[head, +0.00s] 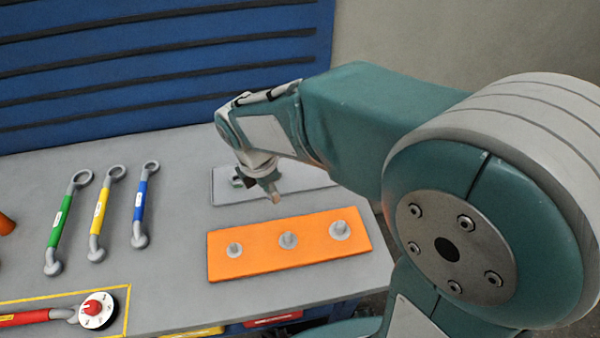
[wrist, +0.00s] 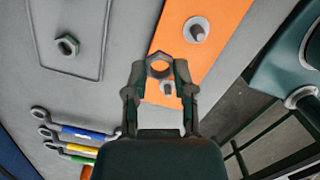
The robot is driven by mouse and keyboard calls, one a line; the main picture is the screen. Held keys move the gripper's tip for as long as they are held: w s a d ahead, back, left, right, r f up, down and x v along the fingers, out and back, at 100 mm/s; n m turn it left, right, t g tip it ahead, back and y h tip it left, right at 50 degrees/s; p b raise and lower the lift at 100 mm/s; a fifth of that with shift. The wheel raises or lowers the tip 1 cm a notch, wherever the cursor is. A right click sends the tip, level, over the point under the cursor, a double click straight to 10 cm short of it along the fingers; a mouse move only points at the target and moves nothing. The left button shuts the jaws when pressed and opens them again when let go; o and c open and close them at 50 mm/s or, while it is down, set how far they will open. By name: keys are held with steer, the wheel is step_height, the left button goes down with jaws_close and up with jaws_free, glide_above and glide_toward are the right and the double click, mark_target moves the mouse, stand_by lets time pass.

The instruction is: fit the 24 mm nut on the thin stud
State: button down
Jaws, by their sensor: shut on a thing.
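My gripper (wrist: 159,72) is shut on a hex nut (wrist: 160,66), held by its sides at the fingertips with its hole showing. Its size cannot be read. In the head view my gripper (head: 271,190) hangs above the gap between the grey plate and the orange plate (head: 220,268). The orange plate carries three upright studs. The left one (head: 235,250) looks thinnest, the middle one (head: 288,240) larger, the right one (head: 340,231) thickest. In the wrist view a stud, apparently the thin one (wrist: 167,88), shows just below the held nut, apart from it and partly hidden by the fingers.
Another nut (wrist: 67,46) lies on the grey plate (head: 222,196). Green (head: 60,220), yellow (head: 101,213) and blue (head: 140,207) wrenches lie at the left. A red-handled tool (head: 98,308) lies in a yellow-outlined area at the front left. Bare table separates the wrenches from the plates.

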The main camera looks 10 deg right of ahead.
glide_above(232, 244)
steer(key=shift+a+f, duration=0.25)
steer(key=shift+f, duration=3.1)
steer(key=shift+f, duration=1.5)
steer(key=shift+c, duration=1.9)
jaws_free()
steer(key=shift+r, duration=0.1)
step_height(232, 244, up, 12)
steer(key=a, duration=0.1)
steer(key=shift+s+a+f, duration=0.2)
steer(key=shift+s+a, duration=0.1)
steer(key=shift+s, duration=0.05)
